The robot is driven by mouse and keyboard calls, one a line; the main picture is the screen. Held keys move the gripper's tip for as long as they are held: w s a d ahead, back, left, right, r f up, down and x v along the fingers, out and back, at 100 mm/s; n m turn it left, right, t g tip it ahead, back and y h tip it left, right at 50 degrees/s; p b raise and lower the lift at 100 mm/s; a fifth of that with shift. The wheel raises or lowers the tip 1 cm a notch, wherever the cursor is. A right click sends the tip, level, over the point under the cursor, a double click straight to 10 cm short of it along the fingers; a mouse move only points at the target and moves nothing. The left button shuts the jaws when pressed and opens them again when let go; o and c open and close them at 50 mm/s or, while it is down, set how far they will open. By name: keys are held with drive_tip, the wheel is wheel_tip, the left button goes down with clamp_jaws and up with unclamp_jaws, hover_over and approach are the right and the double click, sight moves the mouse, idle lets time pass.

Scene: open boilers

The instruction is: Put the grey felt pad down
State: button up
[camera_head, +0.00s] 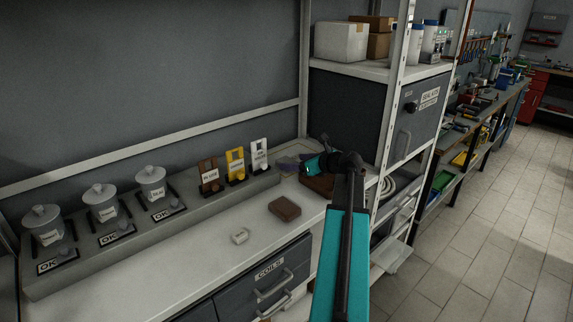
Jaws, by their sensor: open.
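My gripper (308,166) is at the far right end of the white counter (205,262), close to the shelf post. It is small and partly hidden by my own wrist, and it is open. A flat grey-purple piece (286,163) lies just left of it at the back of the counter; it may be the grey felt pad, but I cannot be sure. I cannot tell whether the gripper touches it. A brown box-like thing (317,185) is just below the gripper, partly hidden by my arm.
A grey ledge (130,245) carries several lidded pots and brown, yellow and white tags (259,155). A metal shelf (379,70) stands at right. The counter's front middle is clear.

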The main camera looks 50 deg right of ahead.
sight(286, 160)
drive_tip(key=shift+w, duration=0.1)
drive_tip(key=shift+p+x, duration=0.85)
drive_tip(key=shift+x, duration=1.65)
drive_tip(key=c, duration=1.2)
drive_tip(key=shift+r, duration=0.2)
wheel_tip(286, 160, up, 28)
drive_tip(key=b, duration=0.3)
drive_tip(key=shift+f+b, duration=0.15)
drive_tip(key=shift+b, duration=0.2)
